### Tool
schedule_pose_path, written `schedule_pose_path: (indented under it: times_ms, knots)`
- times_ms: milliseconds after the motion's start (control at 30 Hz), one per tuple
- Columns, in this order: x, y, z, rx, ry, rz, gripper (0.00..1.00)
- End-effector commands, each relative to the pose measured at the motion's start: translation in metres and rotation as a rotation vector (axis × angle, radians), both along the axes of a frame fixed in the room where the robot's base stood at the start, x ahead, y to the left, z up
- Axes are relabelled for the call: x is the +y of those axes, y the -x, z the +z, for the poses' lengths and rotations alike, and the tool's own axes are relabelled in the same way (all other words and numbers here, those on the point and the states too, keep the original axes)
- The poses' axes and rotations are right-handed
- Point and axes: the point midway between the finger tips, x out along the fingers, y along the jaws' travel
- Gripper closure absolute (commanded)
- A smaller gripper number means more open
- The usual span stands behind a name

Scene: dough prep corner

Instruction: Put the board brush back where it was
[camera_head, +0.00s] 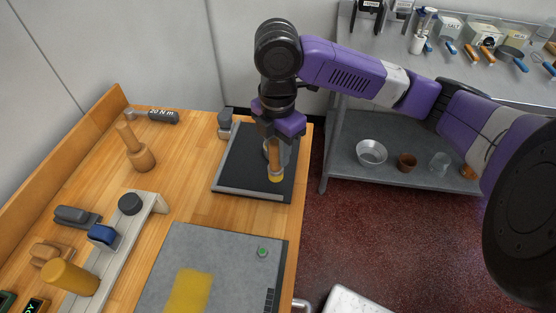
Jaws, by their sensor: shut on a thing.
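My gripper (272,142) is above the black tray-like mat (237,155) with a grey front edge, at the far right of the wooden bench. It is shut on the upright board brush (275,162), which has a brown wooden handle and a yellow lower end. The brush's top is hidden between the jaws. Its lower end shows over the right part of the mat; I cannot tell whether it touches the mat.
A grey board (221,246) with a yellow patch (188,291) and a small green knob (262,252) lies in front. A wooden pestle-like tool (137,150) stands left. A pale rack (128,236) holds several tools. A metal shelf (400,178) stands right, beyond open floor.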

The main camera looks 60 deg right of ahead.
Motion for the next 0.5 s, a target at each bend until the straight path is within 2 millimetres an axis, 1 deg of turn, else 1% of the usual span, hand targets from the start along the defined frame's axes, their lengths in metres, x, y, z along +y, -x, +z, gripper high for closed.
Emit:
schedule_pose_path:
  times_ms: [200, 300, 500]
  knots:
    - [0.0, 0.0, -0.026, 0.002, -0.002, -0.003, 1.0]
    - [0.0, 0.0, -0.035, 0.001, 0.0, -0.001, 1.0]
    - [0.0, 0.0, -0.036, 0.0, 0.0, 0.0, 1.0]
